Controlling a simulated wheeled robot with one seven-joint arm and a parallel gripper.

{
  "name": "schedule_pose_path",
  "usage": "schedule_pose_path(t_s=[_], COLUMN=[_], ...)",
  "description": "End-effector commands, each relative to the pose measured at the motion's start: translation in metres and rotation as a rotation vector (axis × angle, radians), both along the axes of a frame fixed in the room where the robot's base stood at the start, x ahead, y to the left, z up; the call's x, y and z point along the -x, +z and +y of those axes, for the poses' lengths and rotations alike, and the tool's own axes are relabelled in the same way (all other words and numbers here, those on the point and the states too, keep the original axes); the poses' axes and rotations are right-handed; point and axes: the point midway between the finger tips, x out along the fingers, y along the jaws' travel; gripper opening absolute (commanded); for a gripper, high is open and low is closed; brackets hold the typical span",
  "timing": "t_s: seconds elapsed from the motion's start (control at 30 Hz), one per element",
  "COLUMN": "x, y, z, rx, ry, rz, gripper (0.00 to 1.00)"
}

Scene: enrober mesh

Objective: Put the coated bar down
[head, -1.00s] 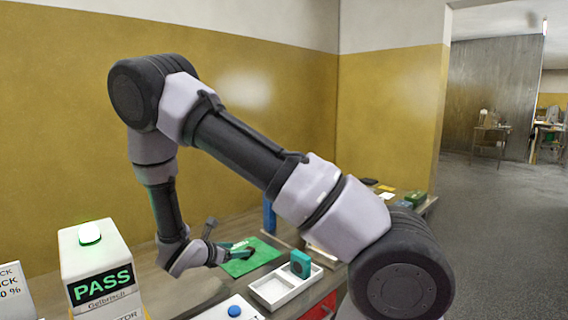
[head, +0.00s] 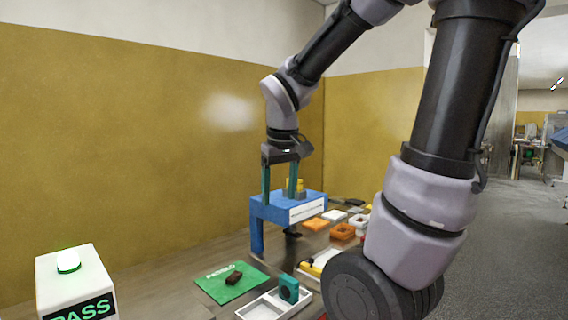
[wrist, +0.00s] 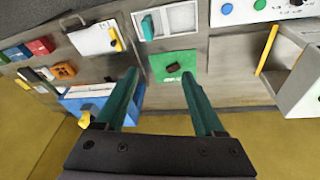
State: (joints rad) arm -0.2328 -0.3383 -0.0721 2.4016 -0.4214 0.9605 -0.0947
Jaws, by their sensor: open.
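The dark brown coated bar (head: 234,278) lies on the green mat (head: 212,287) on the bench. In the wrist view the bar (wrist: 173,67) rests near the middle of the mat (wrist: 158,60), with nothing touching it. My gripper (head: 278,186) is open and empty, its teal fingers pointing down. It is raised well above the bench and clear of the bar, overlapping the blue stand in the head view. In the wrist view the bar shows beyond and between the two spread fingertips (wrist: 160,74).
A white tray (head: 262,312) holding a teal block (head: 289,289) sits right of the mat. The blue stand (head: 275,208) rises behind. Orange trays (head: 342,231) lie farther right. A box with a green lamp reading PASS (head: 75,285) stands at the left.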

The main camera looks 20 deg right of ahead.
Motion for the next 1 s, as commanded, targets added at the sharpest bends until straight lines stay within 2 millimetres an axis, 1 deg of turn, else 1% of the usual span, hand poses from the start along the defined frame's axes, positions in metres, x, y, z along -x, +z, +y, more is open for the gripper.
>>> schedule_pose_path(t_s=[0.03, 0.1, 0.2, 0.3, 0.4, 0.53, 1.0], x=[0.011, 0.024, 0.04, 0.052, 0.059, 0.063, 0.063], y=[0.015, 0.031, 0.051, 0.065, 0.073, 0.077, 0.077], z=[-0.001, 0.001, 0.005, 0.01, 0.013, 0.015, 0.015], rx=[-0.064, -0.154, -0.264, -0.347, -0.398, -0.424, -0.424], ry=[-0.068, -0.152, -0.249, -0.319, -0.359, -0.378, -0.378], rz=[-0.052, -0.115, -0.195, -0.254, -0.291, -0.309, -0.308], gripper=[0.7, 0.7, 0.7, 0.7, 0.7, 0.7, 0.7])
